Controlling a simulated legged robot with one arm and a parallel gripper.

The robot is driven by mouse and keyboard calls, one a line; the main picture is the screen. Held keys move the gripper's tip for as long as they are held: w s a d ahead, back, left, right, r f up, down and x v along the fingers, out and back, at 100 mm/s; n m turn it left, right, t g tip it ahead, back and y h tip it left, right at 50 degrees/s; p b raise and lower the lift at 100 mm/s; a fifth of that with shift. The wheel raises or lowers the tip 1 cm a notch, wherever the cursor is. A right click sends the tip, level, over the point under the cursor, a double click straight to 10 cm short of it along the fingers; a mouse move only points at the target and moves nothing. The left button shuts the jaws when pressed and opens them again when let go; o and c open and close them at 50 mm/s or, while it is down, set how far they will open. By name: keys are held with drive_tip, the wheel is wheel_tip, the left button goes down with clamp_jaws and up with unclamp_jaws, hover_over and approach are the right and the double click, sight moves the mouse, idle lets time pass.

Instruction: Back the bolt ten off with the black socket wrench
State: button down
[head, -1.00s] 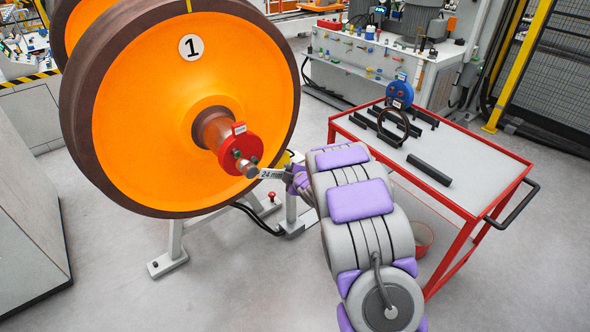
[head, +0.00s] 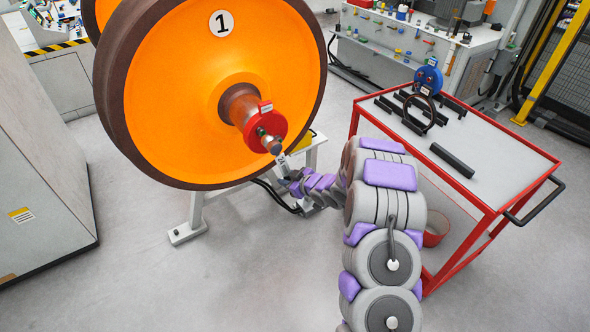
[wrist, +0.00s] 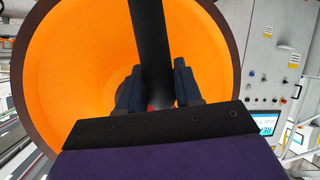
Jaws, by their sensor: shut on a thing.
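The orange wheel (head: 185,110) carries a red end cap (head: 265,129) on its axle. A grey socket head (head: 274,147) sits at the front of the cap's face. The black socket wrench (wrist: 152,45) is between my gripper's two fingers in the wrist view and runs up out of the picture. In the head view a pale-labelled piece of it (head: 283,162) slants down from the socket to my gripper (head: 289,178). My gripper (wrist: 152,90) is shut on the wrench. Bolt ten is not distinguishable; the socket hides part of the cap.
A red-framed trolley (head: 480,160) stands at the right with black bars, a black ring (head: 419,112) and a blue round item (head: 429,80) on it. A grey stand (head: 195,220) is below the wheel. A grey cabinet (head: 45,160) is at the left. The floor between is clear.

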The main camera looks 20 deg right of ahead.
drive_tip(key=shift+s+a+f+m+y+p, duration=0.2)
drive_tip(key=shift+s+a+m+y+p, duration=0.1)
drive_tip(key=shift+a+m+y+p, duration=0.25)
drive_tip(key=w+a+p, duration=0.1)
drive_tip(key=w+a+m+p, duration=0.1)
drive_tip(key=a, duration=0.1)
drive_tip(key=shift+w+f+y, duration=0.1)
drive_tip(key=shift+f+y, duration=0.25)
drive_tip(key=shift+f, duration=0.05)
drive_tip(key=shift+a+p, duration=0.1)
drive_tip(key=shift+p, duration=0.2)
drive_tip(key=shift+a+r, duration=0.1)
drive_tip(key=shift+a, duration=0.2)
drive_tip(key=shift+d+p, duration=0.25)
drive_tip(key=shift+p, duration=0.35)
